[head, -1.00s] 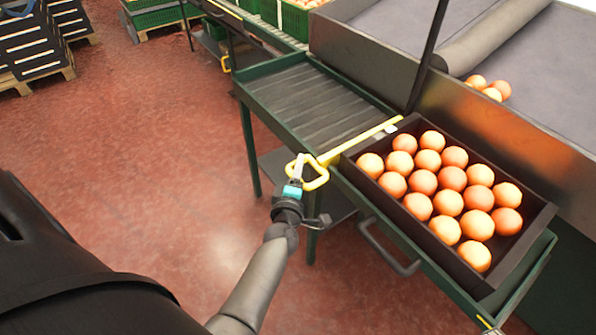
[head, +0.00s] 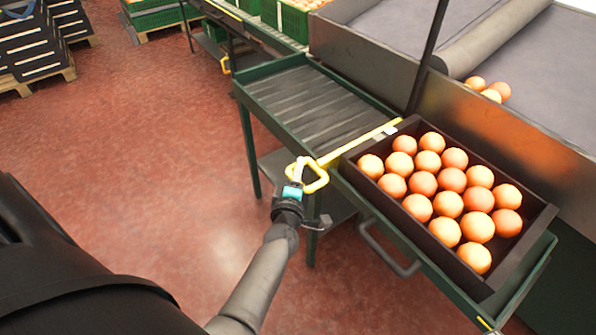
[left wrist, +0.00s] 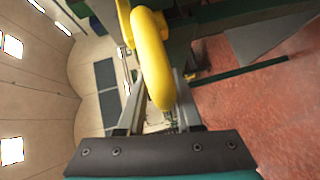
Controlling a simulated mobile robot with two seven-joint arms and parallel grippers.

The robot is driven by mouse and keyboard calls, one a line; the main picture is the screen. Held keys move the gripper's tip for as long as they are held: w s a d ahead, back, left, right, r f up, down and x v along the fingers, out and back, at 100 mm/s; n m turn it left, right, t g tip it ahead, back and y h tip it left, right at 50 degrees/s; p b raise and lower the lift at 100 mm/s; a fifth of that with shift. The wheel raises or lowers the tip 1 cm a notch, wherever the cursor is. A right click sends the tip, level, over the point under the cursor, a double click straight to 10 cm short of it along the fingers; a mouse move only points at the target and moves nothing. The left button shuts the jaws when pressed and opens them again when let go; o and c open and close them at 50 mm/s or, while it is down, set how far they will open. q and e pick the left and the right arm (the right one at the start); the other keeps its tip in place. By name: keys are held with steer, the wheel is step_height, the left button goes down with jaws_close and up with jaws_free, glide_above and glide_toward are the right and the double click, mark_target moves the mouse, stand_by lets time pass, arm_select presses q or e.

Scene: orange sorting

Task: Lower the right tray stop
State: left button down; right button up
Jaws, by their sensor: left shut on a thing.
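The right tray stop is a yellow bar (head: 358,141) lying across the green roller table, with a yellow loop handle (head: 315,179) at its near end. The handle also shows large in the left wrist view (left wrist: 152,62). My left gripper (head: 299,170) is shut on the handle, with the loop between its fingers. The bar runs along the left side of a dark tray (head: 519,261) filled with oranges (head: 450,202). My right gripper is not in view.
Empty rollers (head: 318,107) lie left of the bar. A thin dark post (head: 427,58) rises behind the tray. A grey handle (head: 388,250) sticks out from the table's front. Dark crates (head: 30,45) stand on pallets at the far left. The red floor is clear.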

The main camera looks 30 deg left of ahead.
arm_select(q)
steer(key=shift+s+f, duration=0.2)
steer(key=shift+f, duration=0.15)
stand_by(0.6)
steer(key=shift+s+f+b, duration=0.1)
steer(key=shift+f+b, duration=2.05)
steer(key=shift+f, duration=0.25)
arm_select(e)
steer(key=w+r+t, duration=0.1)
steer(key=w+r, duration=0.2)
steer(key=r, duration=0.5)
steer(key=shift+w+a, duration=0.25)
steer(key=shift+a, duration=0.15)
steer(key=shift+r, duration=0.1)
arm_select(q)
steer(key=c, duration=0.8)
jaws_free()
steer(key=shift+c, duration=0.2)
steer(key=shift+o, duration=0.4)
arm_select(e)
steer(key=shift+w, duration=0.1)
